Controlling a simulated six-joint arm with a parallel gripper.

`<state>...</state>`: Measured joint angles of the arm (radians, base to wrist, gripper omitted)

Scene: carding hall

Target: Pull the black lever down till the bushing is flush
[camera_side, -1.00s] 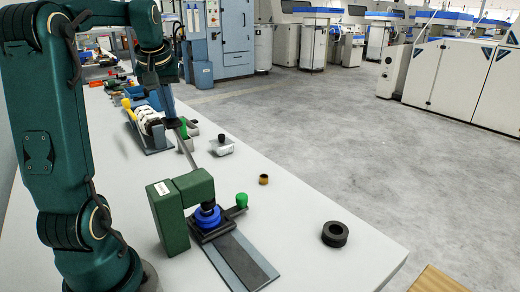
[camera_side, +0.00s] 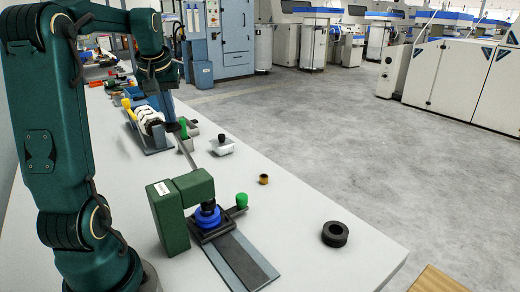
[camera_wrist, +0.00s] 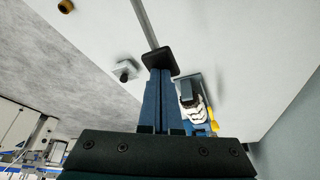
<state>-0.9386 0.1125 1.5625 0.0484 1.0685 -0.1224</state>
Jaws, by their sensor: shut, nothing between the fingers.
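A green press (camera_side: 172,218) stands on the near part of the table. Its grey lever rod (camera_side: 188,148) slants up toward the far left and ends in a black grip (camera_side: 174,127). The black grip also shows in the wrist view (camera_wrist: 160,61). My gripper (camera_side: 169,114) is shut and empty, its fingertips at the grip; in the wrist view my shut fingers (camera_wrist: 161,78) line up with it. I cannot tell whether they touch. A blue round part (camera_side: 208,217) sits under the black ram (camera_side: 208,205). How deep the bushing sits is too small to tell.
A green knob (camera_side: 241,200) stands beside the press. A brass ring (camera_side: 263,179) and a black ring (camera_side: 335,233) lie to the right. A white block with a black knob (camera_side: 222,147) and a blue rack with white parts (camera_side: 152,126) are near my gripper.

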